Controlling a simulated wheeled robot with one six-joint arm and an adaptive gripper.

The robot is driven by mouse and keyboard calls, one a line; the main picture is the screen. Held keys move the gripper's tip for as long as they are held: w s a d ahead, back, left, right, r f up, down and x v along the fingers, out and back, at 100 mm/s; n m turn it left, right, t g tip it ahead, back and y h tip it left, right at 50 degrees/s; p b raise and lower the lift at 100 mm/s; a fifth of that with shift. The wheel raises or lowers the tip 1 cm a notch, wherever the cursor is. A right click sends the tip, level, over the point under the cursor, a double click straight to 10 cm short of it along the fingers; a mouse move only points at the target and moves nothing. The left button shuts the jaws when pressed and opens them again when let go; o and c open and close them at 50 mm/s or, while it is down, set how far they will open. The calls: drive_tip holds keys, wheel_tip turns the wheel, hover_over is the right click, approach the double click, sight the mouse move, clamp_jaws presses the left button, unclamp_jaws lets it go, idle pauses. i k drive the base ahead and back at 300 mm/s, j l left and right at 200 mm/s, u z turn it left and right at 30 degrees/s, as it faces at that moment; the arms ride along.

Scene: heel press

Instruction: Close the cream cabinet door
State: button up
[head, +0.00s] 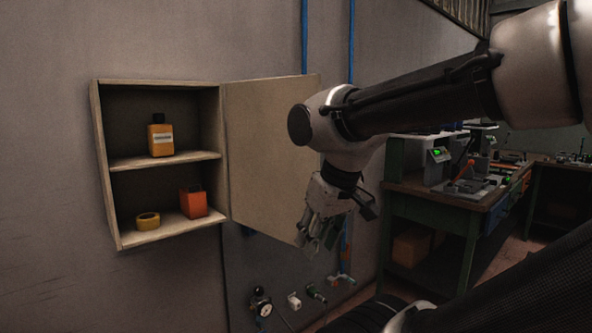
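The cream cabinet (96,165) hangs on the grey wall at the left, its front open. Its cream door (262,150) is hinged on the right side and stands swung wide open to the right. My gripper (318,240) points downward in front of the door's lower right part. The wrist and gripper hide the door's right edge. Whether the gripper touches the door I cannot tell. The fingers are small and dark here, and I cannot tell if they are apart; I see nothing held between them.
In the cabinet, an orange bottle (161,140) stands on the upper shelf; a red-orange box (193,203) and a yellow ring (148,221) sit below. Valves and a gauge (261,302) are under the door. A green workbench (455,205) stands at the right.

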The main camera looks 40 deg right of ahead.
sight(270, 175)
drive_tip(key=l+z, duration=0.1)
drive_tip(key=z, duration=0.3)
drive_tip(key=i+z, duration=0.1)
drive_tip(key=z, duration=0.35)
drive_tip(key=l+z, duration=0.1)
drive_tip(key=z, duration=0.3)
drive_tip(key=i+z, duration=0.1)
drive_tip(key=z, duration=0.35)
drive_tip(key=i+l, duration=0.1)
drive_tip(key=i, duration=1.15)
drive_tip(key=i+l+u, duration=0.1)
drive_tip(key=i, duration=0.5)
drive_tip(key=i+u, duration=0.1)
drive_tip(key=u, duration=0.7)
drive_tip(key=i+l+u, duration=0.15)
drive_tip(key=u, duration=0.65)
drive_tip(key=i+l+u, duration=0.1)
drive_tip(key=u, duration=1.55)
drive_tip(key=k+j+u, duration=0.25)
drive_tip(key=k+j, duration=0.6)
drive_tip(key=k, duration=0.15)
